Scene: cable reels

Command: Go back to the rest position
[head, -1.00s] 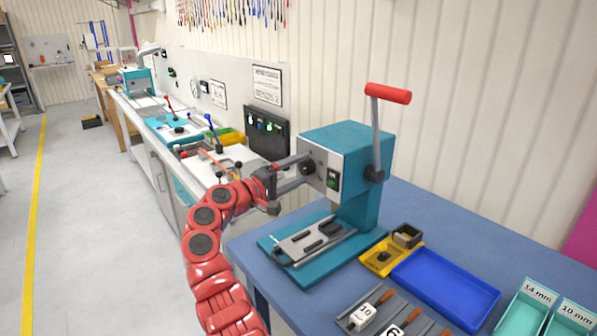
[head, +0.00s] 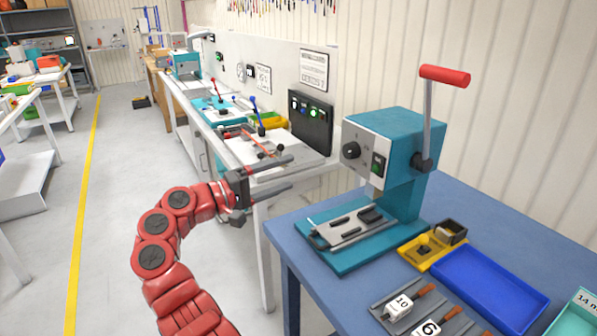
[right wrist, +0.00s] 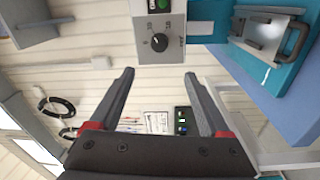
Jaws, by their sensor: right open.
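My right gripper (head: 290,174) is at the end of a red arm in the head view. Its two grey fingers are apart with nothing between them. It is in front of and left of the teal press (head: 398,150), clear of it. In the right wrist view the open fingers (right wrist: 159,75) frame the wall, and the press's control face with a black knob (right wrist: 159,42) is at the top. My left gripper does not show in the head view.
The blue table (head: 286,230) holds the press, a yellow tray (head: 412,255), a blue tray (head: 490,285) and several numbered tools. A white bench (head: 225,150) runs along the wall behind. Open floor (head: 115,200) lies to the left.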

